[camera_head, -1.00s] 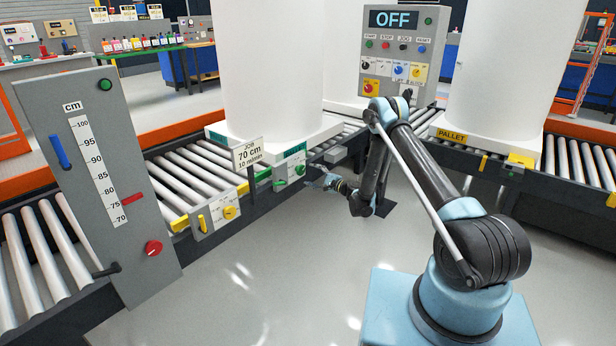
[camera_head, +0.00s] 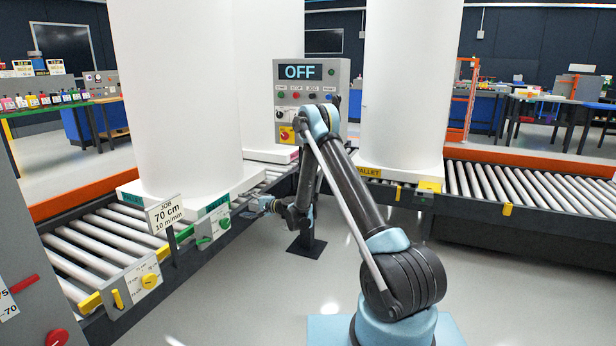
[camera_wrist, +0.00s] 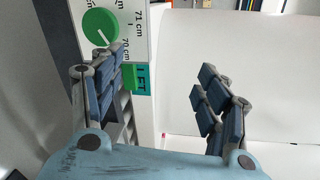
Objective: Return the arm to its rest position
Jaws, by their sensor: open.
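My arm is stretched forward from its blue base, bent at a high elbow, with the forearm going down toward the left conveyor. My gripper (camera_head: 262,204) is near the conveyor's side, close to the small panel with the green knob (camera_head: 203,243). In the wrist view my gripper (camera_wrist: 160,95) has its two blue-grey fingers wide apart with nothing between them. The green knob (camera_wrist: 101,27) and its scale marked 70 and 71 cm are beyond the left finger. I cannot tell the exact gap between gripper and panel.
A control box (camera_head: 311,98) reading OFF stands behind my arm. White tanks (camera_head: 185,90) stand on pallets on the roller conveyors (camera_head: 90,245). A job sign (camera_head: 165,213) reads 70 cm. A second panel has a yellow knob (camera_head: 149,281). The floor at right (camera_head: 500,290) is clear.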

